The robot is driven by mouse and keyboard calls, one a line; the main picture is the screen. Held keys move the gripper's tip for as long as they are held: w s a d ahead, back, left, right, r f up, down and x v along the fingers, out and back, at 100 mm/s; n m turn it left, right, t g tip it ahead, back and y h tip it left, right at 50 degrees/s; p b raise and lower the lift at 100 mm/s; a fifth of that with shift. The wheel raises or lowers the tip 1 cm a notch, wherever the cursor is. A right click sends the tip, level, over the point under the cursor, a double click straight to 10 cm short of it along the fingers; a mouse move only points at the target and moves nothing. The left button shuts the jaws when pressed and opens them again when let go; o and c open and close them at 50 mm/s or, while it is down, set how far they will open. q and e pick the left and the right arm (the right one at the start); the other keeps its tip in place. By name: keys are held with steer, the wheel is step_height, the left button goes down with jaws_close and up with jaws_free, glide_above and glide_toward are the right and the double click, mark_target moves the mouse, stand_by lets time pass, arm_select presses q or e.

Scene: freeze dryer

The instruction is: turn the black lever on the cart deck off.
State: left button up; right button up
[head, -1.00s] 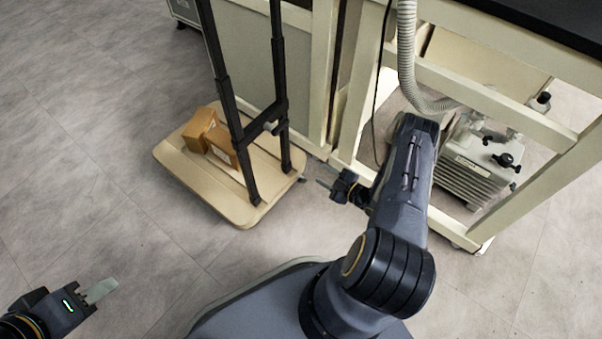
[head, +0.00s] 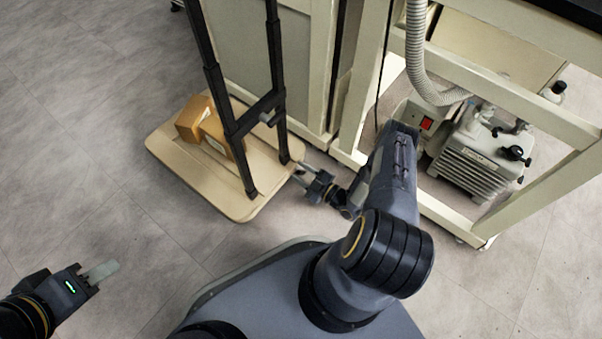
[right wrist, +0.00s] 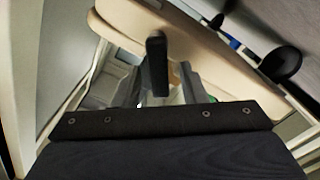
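The black lever (right wrist: 156,62) shows in the right wrist view against the edge of the beige cart deck (right wrist: 120,20). My right gripper (right wrist: 160,88) is open, with one finger on each side of the lever's lower part and gaps visible. In the head view my right gripper (head: 300,174) is at the right edge of the cart deck (head: 175,160); I cannot make out the lever there. My left gripper (head: 103,270) is at the lower left, away from the cart, above the floor. Its fingers overlap, so its opening cannot be told.
Two brown boxes (head: 209,125) sit on the deck behind the black handle frame (head: 240,130). Right of the cart stands a cream bench frame (head: 350,110), with a pump (head: 475,160), a red switch (head: 426,124) and a grey hose (head: 416,55). Floor at left is clear.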

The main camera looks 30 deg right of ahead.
steer(key=shift+w, duration=0.1)
jaws_close()
steer(key=shift+a, duration=0.1)
stand_by(0.3)
steer(key=n, duration=0.4)
steer(key=a+f+n, duration=0.1)
steer(key=shift+s+f+n, duration=0.1)
steer(key=shift+s+n, duration=0.1)
steer(key=shift+n, duration=0.2)
steer(key=shift+s+f+n, duration=0.1)
steer(key=shift+f+n, duration=0.25)
steer(key=shift+n, duration=0.9)
steer(key=shift+f+n, duration=0.3)
steer(key=shift+n, duration=0.95)
jaws_free()
